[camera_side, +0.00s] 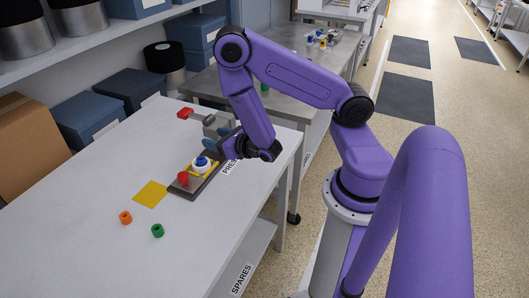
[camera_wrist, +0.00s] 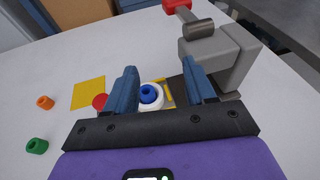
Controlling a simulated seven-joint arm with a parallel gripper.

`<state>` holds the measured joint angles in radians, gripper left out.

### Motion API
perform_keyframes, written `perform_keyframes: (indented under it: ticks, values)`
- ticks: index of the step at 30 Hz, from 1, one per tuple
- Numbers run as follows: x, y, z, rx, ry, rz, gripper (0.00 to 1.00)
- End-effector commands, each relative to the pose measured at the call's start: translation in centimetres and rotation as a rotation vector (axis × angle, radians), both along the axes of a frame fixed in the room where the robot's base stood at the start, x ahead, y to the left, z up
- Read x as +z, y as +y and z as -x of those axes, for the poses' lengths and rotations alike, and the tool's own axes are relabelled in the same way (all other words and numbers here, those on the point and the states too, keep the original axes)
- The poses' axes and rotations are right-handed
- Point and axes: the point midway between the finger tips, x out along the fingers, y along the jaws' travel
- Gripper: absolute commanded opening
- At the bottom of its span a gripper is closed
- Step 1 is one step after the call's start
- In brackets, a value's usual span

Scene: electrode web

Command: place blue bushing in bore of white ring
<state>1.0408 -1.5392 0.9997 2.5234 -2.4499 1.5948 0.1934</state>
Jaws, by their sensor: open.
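The blue bushing (camera_wrist: 150,92) sits upright at the white ring (camera_wrist: 156,105), centred on its bore, with its top standing above the ring. The bushing also shows in the side view (camera_side: 202,161), above the ring (camera_side: 201,169). How deep it sits in the bore I cannot tell. My gripper (camera_wrist: 159,69) is open, and its two blue fingers appear on either side of the ring and bushing in the wrist view, with nothing held between them. In the side view my gripper (camera_side: 224,142) is partly hidden, just behind and right of the ring.
A grey press block (camera_wrist: 220,55) with a red handle (camera_wrist: 177,6) stands close to the right finger. A red round part (camera_side: 183,178) is beside the ring. A yellow square (camera_side: 151,194), orange ring (camera_side: 125,217) and green ring (camera_side: 158,230) lie on the open white table.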

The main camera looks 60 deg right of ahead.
Motion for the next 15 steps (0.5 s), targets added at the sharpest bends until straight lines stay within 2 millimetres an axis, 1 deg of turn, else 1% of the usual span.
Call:
perform_keyframes:
  ticks: [1,4,6,10,12,15]
  values:
    - [2.0,-0.3,-0.4,-0.063,-0.045,-0.001,0.55]
    - [5.2,-1.4,-0.2,-0.216,-0.107,-0.015,0.55]
    - [7.1,-2.2,0.4,-0.326,-0.141,-0.044,0.55]
    - [9.7,-3.3,2.4,-0.529,-0.179,-0.136,0.55]
    - [10.7,-3.6,3.9,-0.637,-0.185,-0.204,0.55]
    - [11.4,-3.7,6.2,-0.785,-0.173,-0.319,0.55]
